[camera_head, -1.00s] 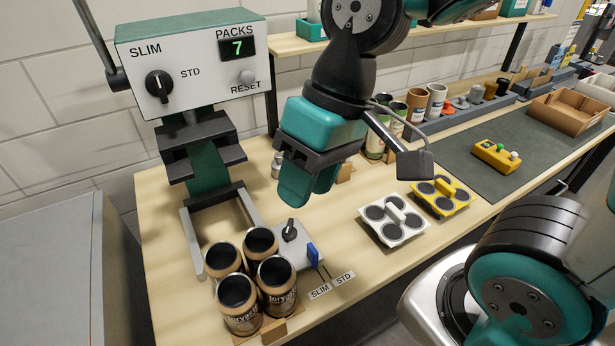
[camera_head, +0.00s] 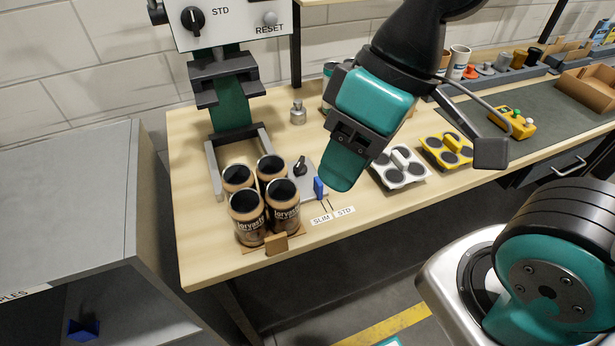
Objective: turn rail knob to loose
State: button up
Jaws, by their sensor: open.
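The rail knob (camera_head: 300,166) is a small black pointer knob on a grey plate (camera_head: 306,187) on the bench, just right of the cans. Its pointer faces up in the picture, toward the back. A blue tab (camera_head: 319,188) stands at the plate's right edge, above the SLIM label (camera_head: 321,219) and STD label (camera_head: 344,211). My gripper (camera_head: 335,175) points down to the right of the knob, apart from it and above the bench. Its teal fingers overlap in this view and nothing shows between them.
Several brown cans (camera_head: 284,206) stand left of the plate, in front of the press (camera_head: 228,85). White (camera_head: 402,166) and yellow (camera_head: 446,152) can carriers lie to the right. A small metal bottle (camera_head: 298,112) stands behind. The bench front (camera_head: 260,262) is mostly clear.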

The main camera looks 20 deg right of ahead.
aim_at(300, 169)
jog(key=k, duration=1)
jog(key=z, duration=0.65)
jog(key=i, duration=0.6)
jog(key=z, duration=0.8)
jog(key=i, duration=0.85)
jog(key=u, duration=0.8)
jog(key=i, duration=0.7)
jog(key=u, duration=0.8)
